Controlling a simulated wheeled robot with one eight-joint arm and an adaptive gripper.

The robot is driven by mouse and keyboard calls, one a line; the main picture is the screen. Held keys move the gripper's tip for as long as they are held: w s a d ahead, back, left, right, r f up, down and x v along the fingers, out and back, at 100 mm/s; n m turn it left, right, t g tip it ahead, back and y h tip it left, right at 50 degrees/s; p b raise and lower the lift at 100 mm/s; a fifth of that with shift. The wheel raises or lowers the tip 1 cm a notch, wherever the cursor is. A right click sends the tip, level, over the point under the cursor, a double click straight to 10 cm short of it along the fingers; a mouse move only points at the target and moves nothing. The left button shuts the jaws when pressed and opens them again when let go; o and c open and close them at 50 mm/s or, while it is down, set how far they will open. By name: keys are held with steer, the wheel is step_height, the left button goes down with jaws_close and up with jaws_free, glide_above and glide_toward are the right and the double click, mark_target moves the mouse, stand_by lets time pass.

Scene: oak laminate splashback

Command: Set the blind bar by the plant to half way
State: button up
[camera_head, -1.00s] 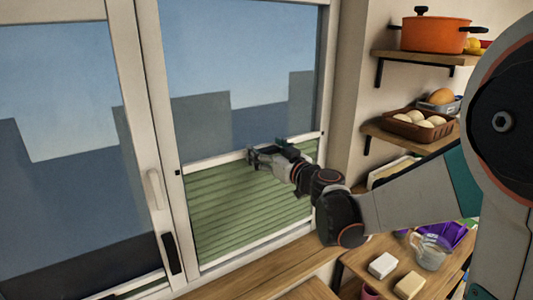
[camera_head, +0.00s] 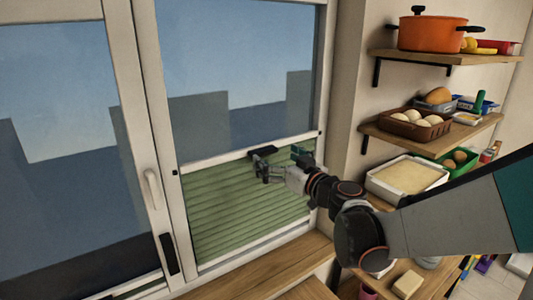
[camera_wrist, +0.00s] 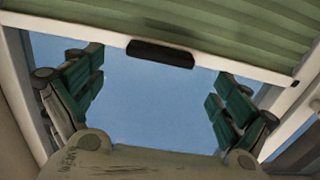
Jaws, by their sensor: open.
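The white blind bar (camera_head: 222,160) crosses the right window pane, with green pleated blind (camera_head: 235,205) below it down to the sill and clear glass above. A black handle (camera_head: 263,152) sits at the bar's middle. My gripper (camera_head: 280,163) is open in front of the bar, its fingers spread and apparently clear of the handle. In the wrist view, the bar (camera_wrist: 75,30) and handle (camera_wrist: 160,53) lie toward the top, between and beyond the two green-padded fingers (camera_wrist: 155,92). Nothing is held. No plant is visible.
A wooden sill (camera_head: 265,265) runs under the window. The left pane has its own handle (camera_head: 152,189). The glass above the bar is clear.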

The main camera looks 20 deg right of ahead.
steer(key=v, duration=0.6)
steer(key=shift+a, duration=0.1)
steer(key=s+a+f+n+g+b, duration=0.1)
steer(key=s+a+f+g+b, duration=0.65)
steer(key=f, duration=0.65)
steer(key=s+d+f+m+g+h+b, duration=0.1)
steer(key=s+d+f+m+h+b, duration=0.1)
steer(key=s+f, duration=0.4)
steer(key=s+d+f+m+g+h+b, duration=0.1)
steer(key=s+d+f+m+h+b, duration=0.1)
steer(key=s+f+b, duration=0.3)
steer(key=s+f+h, duration=0.1)
steer(key=s, duration=0.3)
steer(key=shift+f+m+g+h, duration=0.25)
steer(key=shift+m+g+h, duration=0.05)
steer(key=shift+g, duration=0.05)
